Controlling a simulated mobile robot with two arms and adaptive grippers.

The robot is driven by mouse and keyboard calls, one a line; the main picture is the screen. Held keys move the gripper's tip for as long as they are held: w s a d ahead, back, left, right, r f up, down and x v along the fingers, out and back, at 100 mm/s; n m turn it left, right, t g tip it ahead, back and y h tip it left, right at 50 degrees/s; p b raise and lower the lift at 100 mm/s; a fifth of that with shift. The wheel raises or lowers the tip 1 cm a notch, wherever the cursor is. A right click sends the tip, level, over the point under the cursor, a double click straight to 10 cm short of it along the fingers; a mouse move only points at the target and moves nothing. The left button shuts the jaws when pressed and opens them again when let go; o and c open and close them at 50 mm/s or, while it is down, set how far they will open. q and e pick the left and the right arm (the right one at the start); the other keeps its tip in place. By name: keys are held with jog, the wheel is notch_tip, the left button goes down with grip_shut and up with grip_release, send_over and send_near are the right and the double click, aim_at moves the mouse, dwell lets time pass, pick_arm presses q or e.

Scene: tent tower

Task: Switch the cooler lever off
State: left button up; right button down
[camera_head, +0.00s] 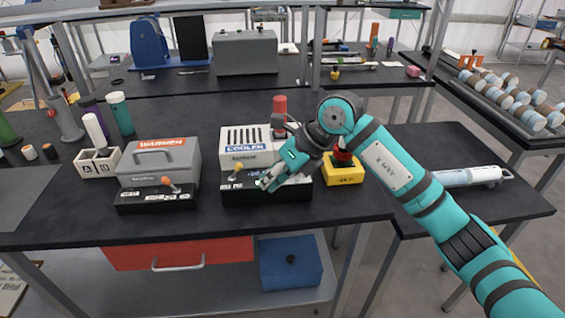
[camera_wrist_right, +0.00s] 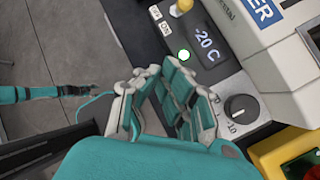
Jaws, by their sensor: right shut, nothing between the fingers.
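The white cooler (camera_head: 245,148) stands on the dark bench near the middle, with a black control panel at its front. Its lever has a yellow-orange knob (camera_head: 237,168), which also shows at the top edge of the right wrist view (camera_wrist_right: 182,7). I cannot tell the lever's setting. My right gripper (camera_head: 266,181) is shut and empty, just right of the lever and apart from it. My left gripper (camera_wrist_right: 75,90) appears small in the wrist view; its fingers are unclear.
The grey warmer (camera_head: 160,160) with its own orange-knobbed lever (camera_head: 168,181) stands to the left. A yellow box with a red button (camera_head: 345,172) stands right of the cooler. A dial (camera_wrist_right: 240,107) is close to my right fingers. The bench's front strip is clear.

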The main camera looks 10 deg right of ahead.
jog(key=shift+x, duration=1.05)
jog(key=shift+w+a+r+p, duration=0.55)
jog(key=shift+w+a, duration=0.25)
jog(key=shift+w, duration=0.1)
pick_arm(q)
jog(key=shift+s+r, duration=0.3)
jog(key=shift+r, duration=0.45)
pick_arm(e)
jog(key=shift+w+a+r, duration=0.1)
jog(key=shift+w+a, duration=0.35)
jog(key=shift+w, duration=0.05)
pick_arm(q)
jog(key=shift+r+p, duration=0.4)
jog(key=shift+p, duration=0.1)
pick_arm(e)
jog(key=shift+a+r+h, duration=0.25)
jog(key=shift+r+h, duration=0.1)
jog(key=shift+h, duration=0.25)
